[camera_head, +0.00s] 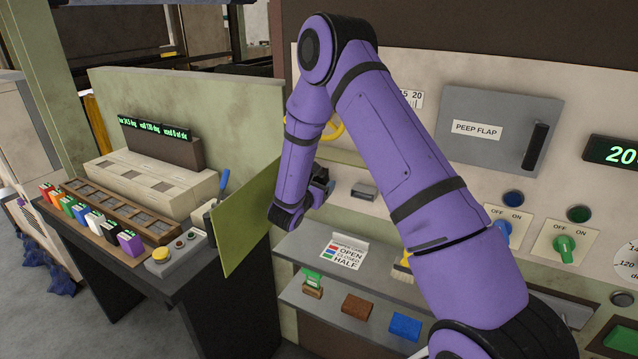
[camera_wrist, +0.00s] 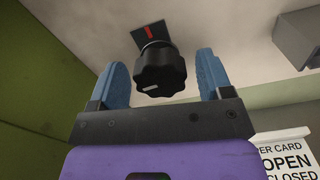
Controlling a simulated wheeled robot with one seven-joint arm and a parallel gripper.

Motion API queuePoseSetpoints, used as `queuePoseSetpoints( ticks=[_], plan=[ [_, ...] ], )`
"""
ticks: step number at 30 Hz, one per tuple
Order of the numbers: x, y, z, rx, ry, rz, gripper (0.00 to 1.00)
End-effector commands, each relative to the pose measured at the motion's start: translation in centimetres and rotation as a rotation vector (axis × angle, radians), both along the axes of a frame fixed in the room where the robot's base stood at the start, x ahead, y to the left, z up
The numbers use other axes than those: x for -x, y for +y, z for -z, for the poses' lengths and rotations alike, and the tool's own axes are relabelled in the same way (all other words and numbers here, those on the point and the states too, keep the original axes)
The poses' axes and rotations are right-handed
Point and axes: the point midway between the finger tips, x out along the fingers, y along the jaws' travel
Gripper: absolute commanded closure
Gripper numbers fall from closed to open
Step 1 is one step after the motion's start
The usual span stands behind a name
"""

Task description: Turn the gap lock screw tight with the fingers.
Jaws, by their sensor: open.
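The gap lock screw looks to be the black lobed knob (camera_wrist: 160,72) with a white mark on its face, in the wrist view. It sits below a small dark plate with a red mark (camera_wrist: 149,33) on the pale panel. My gripper (camera_wrist: 162,78) is open, with one blue finger on each side of the knob. A gap shows between the knob and each finger. In the head view my gripper (camera_head: 318,192) is at the panel, left of centre, and the knob is hidden behind my arm.
A green upright board (camera_head: 245,225) stands close left of my gripper. A small grey block (camera_head: 364,191) juts from the panel to the right. A yellow handwheel (camera_head: 333,127) is above.

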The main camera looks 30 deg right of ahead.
Motion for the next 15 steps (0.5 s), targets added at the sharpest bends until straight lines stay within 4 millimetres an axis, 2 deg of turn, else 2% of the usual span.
queuePoseSetpoints(
  ticks=[8, 11, 15],
  plan=[
    [-0.1, -0.16, -0.01, 0.0, 0.0, 0.0, 0.27],
    [-0.1, -0.15, -0.02, 0.0, 0.0, 0.0, 0.46],
    [-0.09, -0.14, -0.02, 0.0, 0.0, 0.0, 0.77]
  ],
)
